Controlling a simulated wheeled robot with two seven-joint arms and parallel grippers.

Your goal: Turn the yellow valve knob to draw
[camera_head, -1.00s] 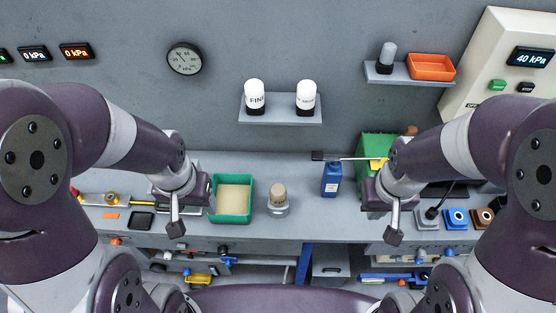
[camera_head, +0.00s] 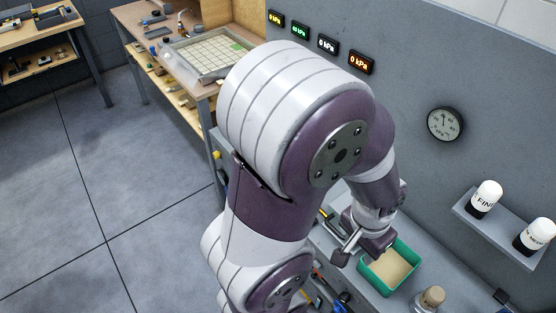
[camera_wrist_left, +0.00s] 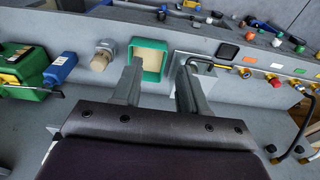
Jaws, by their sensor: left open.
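My left gripper (camera_head: 345,246) is open and empty above the bench beside the green tray. In the left wrist view its two fingers (camera_wrist_left: 158,78) stand apart with nothing between them. A row of small brass-yellow valve fittings (camera_wrist_left: 245,72) runs along the bench to the right of the fingers there, apart from them. Orange, white and green labels lie beside the fittings. Which one is the yellow valve knob, and where it points, is too small to tell. In the head view my left arm hides most of this row. My right gripper is in neither view now.
The green tray of tan material (camera_head: 392,268) and a cork-topped jar (camera_head: 428,299) are close to the left gripper. The wall carries a round gauge (camera_head: 445,124), lit pressure displays (camera_head: 328,44) and a shelf (camera_head: 495,229) with white-capped bottles. Open floor (camera_head: 110,190) lies left.

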